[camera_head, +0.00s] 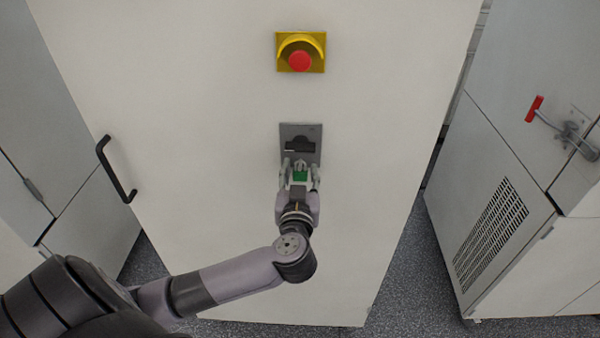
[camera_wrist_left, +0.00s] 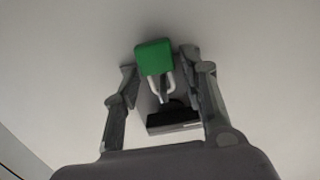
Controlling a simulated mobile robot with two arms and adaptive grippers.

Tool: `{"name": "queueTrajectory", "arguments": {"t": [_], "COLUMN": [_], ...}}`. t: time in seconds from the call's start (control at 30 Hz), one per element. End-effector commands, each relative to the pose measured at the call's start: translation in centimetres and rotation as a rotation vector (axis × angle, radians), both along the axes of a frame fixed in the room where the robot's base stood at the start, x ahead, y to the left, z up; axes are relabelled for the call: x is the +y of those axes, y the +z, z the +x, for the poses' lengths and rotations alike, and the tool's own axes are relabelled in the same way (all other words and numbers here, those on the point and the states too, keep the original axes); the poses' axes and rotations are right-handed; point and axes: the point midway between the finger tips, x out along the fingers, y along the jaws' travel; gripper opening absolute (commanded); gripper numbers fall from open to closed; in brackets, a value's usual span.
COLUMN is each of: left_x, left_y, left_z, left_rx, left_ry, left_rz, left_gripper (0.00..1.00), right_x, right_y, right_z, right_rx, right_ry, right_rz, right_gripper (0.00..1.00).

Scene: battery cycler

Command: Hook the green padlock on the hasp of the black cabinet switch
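The green padlock (camera_head: 299,176) is upright just below the black cabinet switch (camera_head: 300,146) on its grey plate. In the left wrist view the padlock body (camera_wrist_left: 155,57) has its pale shackle (camera_wrist_left: 161,84) pointing toward the black switch (camera_wrist_left: 172,117). A small grey piece shows between the shackle's legs, likely the hasp; I cannot tell whether the shackle passes through it. My left gripper (camera_head: 300,172) is in front of the switch. Its fingers (camera_wrist_left: 160,64) stand apart on both sides of the padlock, with small gaps. My right gripper is not in view.
A yellow box with a red button (camera_head: 299,61) sits above the switch on the white cabinet door (camera_head: 220,90). A black door handle (camera_head: 117,169) is at the left. A red-handled lever (camera_head: 535,109) sticks out from the right-hand cabinet. The door around the switch is clear.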

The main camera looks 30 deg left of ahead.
Motion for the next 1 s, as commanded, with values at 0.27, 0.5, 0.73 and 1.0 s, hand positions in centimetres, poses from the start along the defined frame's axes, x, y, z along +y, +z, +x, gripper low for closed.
{"name": "queueTrajectory", "arguments": {"t": [0.27,0.5,0.73,1.0], "left_x": [0.0,-0.3,-2.4,-5.2], "left_y": [0.0,-0.1,0.0,0.4], "left_z": [0.0,-0.4,-3.8,-8.4], "left_rx": [0.0,0.002,0.004,0.003], "left_ry": [0.0,-0.002,-0.003,-0.002], "left_rz": [0.0,-0.001,-0.004,-0.004], "left_gripper": [0.51,0.51,0.51,0.51], "right_x": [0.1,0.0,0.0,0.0], "right_y": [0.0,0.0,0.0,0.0], "right_z": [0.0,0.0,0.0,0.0], "right_rx": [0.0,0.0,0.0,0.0], "right_ry": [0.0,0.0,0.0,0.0], "right_rz": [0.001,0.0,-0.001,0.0], "right_gripper": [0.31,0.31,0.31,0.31]}}
